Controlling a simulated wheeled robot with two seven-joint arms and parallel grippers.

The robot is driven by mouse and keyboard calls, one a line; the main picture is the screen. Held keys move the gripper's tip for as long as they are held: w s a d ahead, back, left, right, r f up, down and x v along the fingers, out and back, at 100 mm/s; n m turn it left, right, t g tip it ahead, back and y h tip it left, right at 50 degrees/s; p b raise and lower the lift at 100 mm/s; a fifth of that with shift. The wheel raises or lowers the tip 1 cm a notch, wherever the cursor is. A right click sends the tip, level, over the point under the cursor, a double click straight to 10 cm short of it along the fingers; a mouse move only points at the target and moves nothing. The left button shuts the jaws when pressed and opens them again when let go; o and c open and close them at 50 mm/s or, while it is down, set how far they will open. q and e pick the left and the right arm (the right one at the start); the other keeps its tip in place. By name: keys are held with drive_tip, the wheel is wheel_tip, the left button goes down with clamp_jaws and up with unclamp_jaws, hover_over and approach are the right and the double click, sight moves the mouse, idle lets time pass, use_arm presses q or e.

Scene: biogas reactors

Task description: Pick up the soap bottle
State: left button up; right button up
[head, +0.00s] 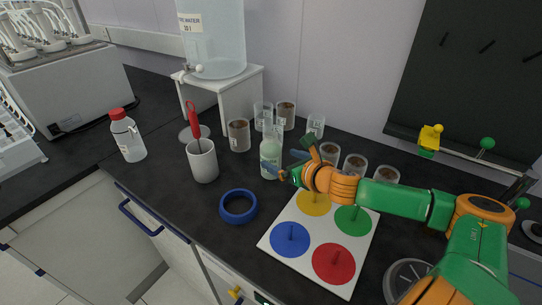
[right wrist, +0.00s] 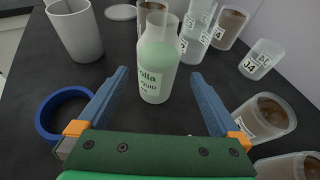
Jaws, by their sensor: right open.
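The soap bottle (head: 270,157) is a pale green, see-through bottle standing upright on the dark bench. In the right wrist view the soap bottle (right wrist: 157,62) shows a label and stands ahead, between the two blue fingers in the picture. My right gripper (head: 281,166) is open, close to the right of the bottle in the head view. Its fingers show on either side of the bottle with a gap at each side, and nothing is gripped. My left gripper is not in view.
A white cup (head: 203,162) and blue ring (head: 238,207) lie left of the bottle. Labelled beakers (head: 239,136) stand behind it and to its right. A white board (head: 283,254) with coloured discs lies in front. A red-capped bottle (head: 127,137) stands farther left.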

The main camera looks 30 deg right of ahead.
sight(277, 158)
drive_tip(key=p+x, duration=0.1)
drive_tip(key=x, duration=0.4)
drive_tip(key=shift+w+a, duration=0.15)
drive_tip(key=shift+w+a+f, duration=0.1)
drive_tip(key=shift+w+f, duration=0.15)
drive_tip(key=shift+w, duration=0.1)
clamp_jaws()
